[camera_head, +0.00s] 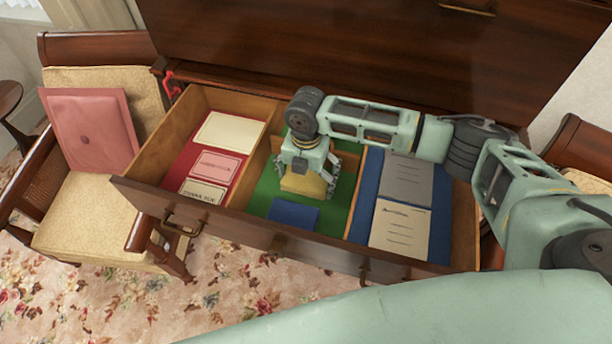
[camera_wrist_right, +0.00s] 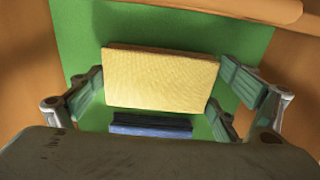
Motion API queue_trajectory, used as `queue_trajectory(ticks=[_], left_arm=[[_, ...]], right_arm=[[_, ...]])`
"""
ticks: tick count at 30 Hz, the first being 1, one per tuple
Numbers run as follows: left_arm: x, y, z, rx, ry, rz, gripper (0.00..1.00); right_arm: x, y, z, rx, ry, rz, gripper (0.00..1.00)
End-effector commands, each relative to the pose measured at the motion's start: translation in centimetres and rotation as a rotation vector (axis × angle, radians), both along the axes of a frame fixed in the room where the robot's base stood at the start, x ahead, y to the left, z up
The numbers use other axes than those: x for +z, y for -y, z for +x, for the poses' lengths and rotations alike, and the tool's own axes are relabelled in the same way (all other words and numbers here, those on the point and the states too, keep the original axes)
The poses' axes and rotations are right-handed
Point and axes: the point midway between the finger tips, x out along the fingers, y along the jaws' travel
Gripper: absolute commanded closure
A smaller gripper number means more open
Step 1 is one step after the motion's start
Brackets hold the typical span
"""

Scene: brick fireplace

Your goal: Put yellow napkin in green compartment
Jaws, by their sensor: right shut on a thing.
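The yellow napkin (camera_head: 302,184) is a folded block inside the green compartment (camera_head: 262,200), the middle section of the open drawer. My right gripper (camera_head: 307,178) points down into this compartment and is shut on the napkin. The right wrist view shows the yellow napkin (camera_wrist_right: 160,80) between the two fingers, with green lining around it. I cannot tell whether the napkin touches the lining. A folded blue napkin (camera_head: 294,214) lies in front of it on the green lining. My left gripper is not in view.
The red-lined left compartment (camera_head: 187,168) holds several cards. The blue-lined right compartment (camera_head: 370,188) holds grey and cream papers. Wooden dividers and the drawer front (camera_head: 235,228) edge the space. An upholstered chair with a pink folder (camera_head: 90,130) stands left.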

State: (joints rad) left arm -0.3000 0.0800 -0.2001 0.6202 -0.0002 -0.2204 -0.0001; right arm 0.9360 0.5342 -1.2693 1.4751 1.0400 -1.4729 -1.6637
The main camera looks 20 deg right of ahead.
Motion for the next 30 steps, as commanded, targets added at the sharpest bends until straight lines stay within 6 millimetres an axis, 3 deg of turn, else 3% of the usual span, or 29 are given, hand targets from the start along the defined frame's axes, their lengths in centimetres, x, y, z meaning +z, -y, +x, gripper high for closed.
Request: queue_trajectory(ticks=[10, 11, 13, 24, 30], left_arm=[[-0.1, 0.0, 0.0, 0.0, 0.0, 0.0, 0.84], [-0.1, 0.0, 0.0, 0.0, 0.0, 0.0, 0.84], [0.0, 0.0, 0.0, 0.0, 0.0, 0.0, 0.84], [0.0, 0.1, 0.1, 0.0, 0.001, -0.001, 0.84], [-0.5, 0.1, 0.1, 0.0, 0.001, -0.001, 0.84]], right_arm=[[-0.5, -0.1, 0.0, 0.001, 0.001, 0.002, 0.32], [-0.5, -0.1, 0.0, 0.001, 0.001, 0.002, 0.06], [-0.4, -0.1, 0.0, 0.002, 0.001, 0.002, 0.0], [-0.3, 0.0, 0.0, 0.001, 0.002, 0.001, 0.0], [1.8, -0.1, 0.1, 0.002, 0.004, 0.002, 0.0]])
